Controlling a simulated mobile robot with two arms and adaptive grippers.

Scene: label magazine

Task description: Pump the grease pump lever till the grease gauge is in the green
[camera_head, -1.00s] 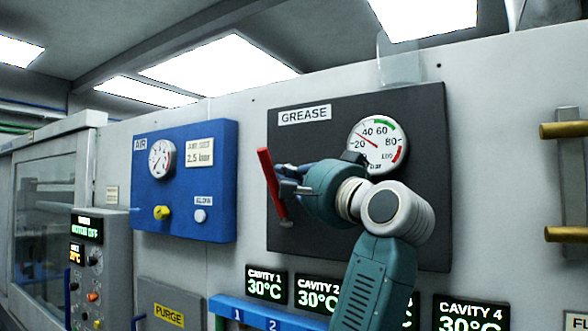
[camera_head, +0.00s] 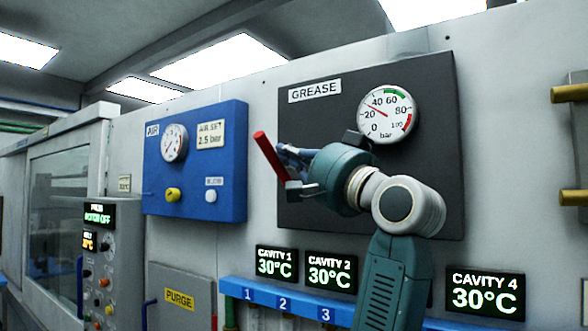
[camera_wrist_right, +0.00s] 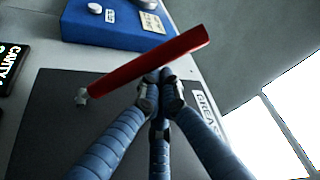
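The red grease pump lever (camera_head: 269,156) sticks out tilted from the lower left of the dark grease panel (camera_head: 430,78). It also crosses the right wrist view (camera_wrist_right: 150,66). The round white grease gauge (camera_head: 387,122) has its needle between 20 and 40. Its green band is at the top, past the needle, and a red band is at lower right. My right gripper (camera_head: 297,170) is at the lever. In the wrist view its fingertips (camera_wrist_right: 161,88) are close together against or just beside the lever's side, not wrapped around it. My left gripper is out of view.
A blue air panel (camera_head: 225,140) with its own gauge and yellow knob is to the left. Cavity displays (camera_head: 331,271) and a blue numbered rail (camera_head: 265,292) lie below. Brass bars (camera_head: 572,93) project at the far right. Space left of the lever is clear.

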